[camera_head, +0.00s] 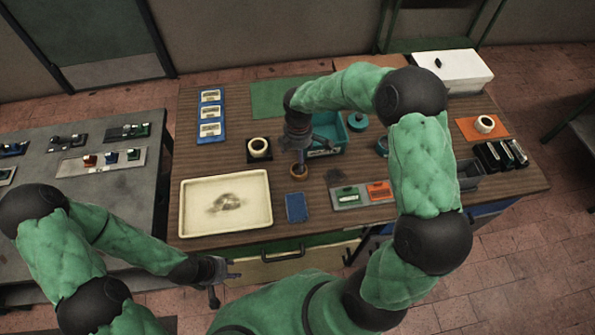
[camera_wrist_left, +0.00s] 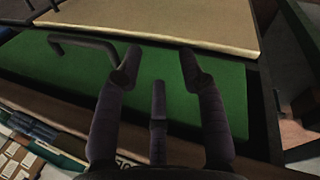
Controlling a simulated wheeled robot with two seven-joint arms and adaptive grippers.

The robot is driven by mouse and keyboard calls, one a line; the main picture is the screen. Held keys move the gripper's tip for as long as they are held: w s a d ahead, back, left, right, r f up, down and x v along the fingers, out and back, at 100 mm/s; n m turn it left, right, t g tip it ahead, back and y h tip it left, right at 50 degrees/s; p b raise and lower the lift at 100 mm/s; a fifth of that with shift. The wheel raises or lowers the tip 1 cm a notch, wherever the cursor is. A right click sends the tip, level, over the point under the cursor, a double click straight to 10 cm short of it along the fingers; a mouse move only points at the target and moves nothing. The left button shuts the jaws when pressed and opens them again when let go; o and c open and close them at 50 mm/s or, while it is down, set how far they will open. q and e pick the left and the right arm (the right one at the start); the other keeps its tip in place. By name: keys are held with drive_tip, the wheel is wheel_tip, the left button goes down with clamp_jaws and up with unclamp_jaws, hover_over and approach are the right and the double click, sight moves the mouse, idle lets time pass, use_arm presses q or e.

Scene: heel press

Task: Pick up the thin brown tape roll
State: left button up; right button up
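A small round brown roll (camera_head: 298,173), likely the thin brown tape roll, sits on the wooden table near its middle. My right gripper (camera_head: 303,155) points down just above and behind it, and its dark fingers look spread. One finger overlaps the far edge of the roll; I cannot tell if they touch. My left gripper (camera_head: 226,287) is open and empty in front of the table's front edge, far from the roll. In the left wrist view its fingers (camera_wrist_left: 158,70) stand apart over a green surface.
A cream tray (camera_head: 185,215), a blue box (camera_head: 296,207) and a black mat with a pale roll (camera_head: 258,147) surround the spot. A grey tray (camera_head: 345,204) lies at the front. Another table (camera_head: 130,185) is at the left.

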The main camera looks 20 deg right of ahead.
wheel_tip(320, 180, down, 6)
drive_tip(key=shift+f, duration=0.1)
wheel_tip(320, 180, down, 4)
drive_tip(key=shift+w+d+f+b, duration=0.1)
drive_tip(key=shift+d+b, duration=0.05)
drive_tip(key=shift+b, duration=0.15)
drive_tip(key=c, duration=1.2)
